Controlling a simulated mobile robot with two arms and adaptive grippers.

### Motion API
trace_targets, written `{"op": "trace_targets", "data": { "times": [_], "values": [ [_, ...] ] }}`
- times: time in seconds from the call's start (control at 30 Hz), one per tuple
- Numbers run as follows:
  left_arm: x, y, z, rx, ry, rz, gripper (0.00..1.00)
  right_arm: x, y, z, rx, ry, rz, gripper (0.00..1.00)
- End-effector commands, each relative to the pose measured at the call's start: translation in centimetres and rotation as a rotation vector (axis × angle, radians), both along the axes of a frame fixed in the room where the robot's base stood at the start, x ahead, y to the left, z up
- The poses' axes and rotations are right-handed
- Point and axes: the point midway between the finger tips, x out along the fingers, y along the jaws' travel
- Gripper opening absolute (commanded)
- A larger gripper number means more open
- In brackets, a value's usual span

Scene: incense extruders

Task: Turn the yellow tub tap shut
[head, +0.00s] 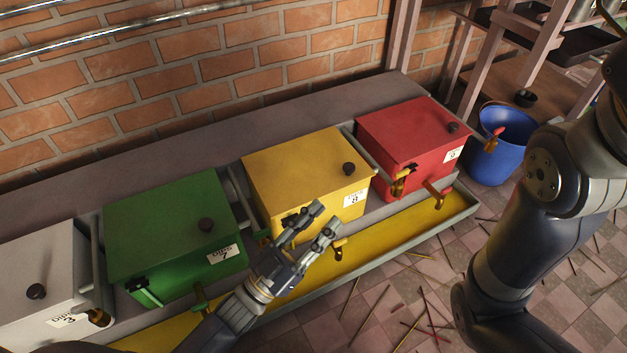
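The yellow tub (305,165) stands between the green and red tubs, with a black knob on its lid and a white label on its front. A brass tap (340,248) shows low in front of the yellow tub, just beyond my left gripper's fingers. Its handle is hard to make out and may be partly hidden by the gripper. My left gripper (325,217) is in front of the yellow tub, fingers apart, with nothing seen between them. It covers part of the tub's lower front. My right gripper is out of view.
The green tub (168,230), red tub (410,143) and white tub (35,275) stand in the same row, with pipes between them. A yellow trough (400,240) runs along the front. A blue bucket (500,155) stands right. Thin sticks litter the tiled floor.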

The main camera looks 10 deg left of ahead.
Motion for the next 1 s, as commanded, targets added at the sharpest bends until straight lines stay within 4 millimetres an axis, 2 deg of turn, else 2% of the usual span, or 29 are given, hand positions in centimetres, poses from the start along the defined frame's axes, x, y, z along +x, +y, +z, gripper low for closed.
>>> {"op": "trace_targets", "data": {
  "times": [0.03, 0.1, 0.5, 0.7, 1.0],
  "values": [
    [-0.1, 0.0, 1.3, -0.012, -0.017, 0.003, 0.30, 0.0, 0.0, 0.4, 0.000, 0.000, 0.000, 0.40],
    [-0.3, 0.0, 2.7, -0.027, -0.040, 0.008, 0.30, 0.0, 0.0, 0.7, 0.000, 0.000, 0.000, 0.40],
    [-1.5, 0.6, 10.0, -0.106, -0.163, 0.041, 0.30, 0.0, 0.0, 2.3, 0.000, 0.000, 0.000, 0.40],
    [-1.9, 0.8, 11.9, -0.127, -0.195, 0.052, 0.30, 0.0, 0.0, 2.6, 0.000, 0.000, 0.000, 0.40],
    [-2.0, 0.9, 12.3, -0.132, -0.204, 0.055, 0.30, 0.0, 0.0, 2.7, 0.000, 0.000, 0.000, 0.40]
  ]
}}
